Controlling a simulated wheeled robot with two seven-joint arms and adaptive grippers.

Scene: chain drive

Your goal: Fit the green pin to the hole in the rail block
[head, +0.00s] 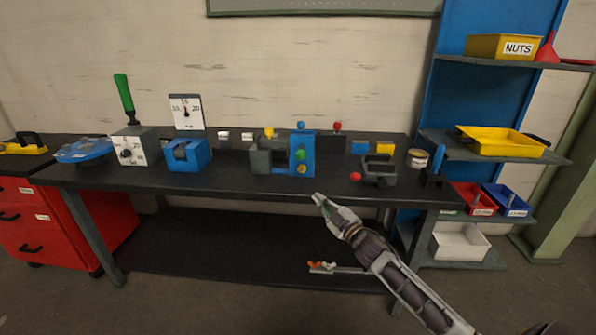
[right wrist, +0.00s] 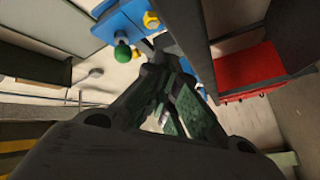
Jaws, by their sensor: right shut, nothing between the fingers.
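A small green knob, which looks like the head of the green pin (head: 300,155), shows at the front of an upright blue block (head: 308,148) on the bench. In the right wrist view the green head (right wrist: 122,53) sticks out beside blue parts (right wrist: 122,22). A dark grey block (head: 262,160) stands against the blue one's left; I cannot tell which part is the rail block, and no hole is clear. My right gripper (head: 318,199) is shut and empty, in front of the bench edge, below and apart from the green head. My left gripper is out of view.
The black bench top (head: 225,182) is clear along its front. A yellow knob (head: 303,170), a red ball (head: 356,177) and a dark grey holder (head: 380,170) lie near. A tester with a green handle (head: 123,92) stands left; shelves with a yellow tray (head: 500,142) stand right.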

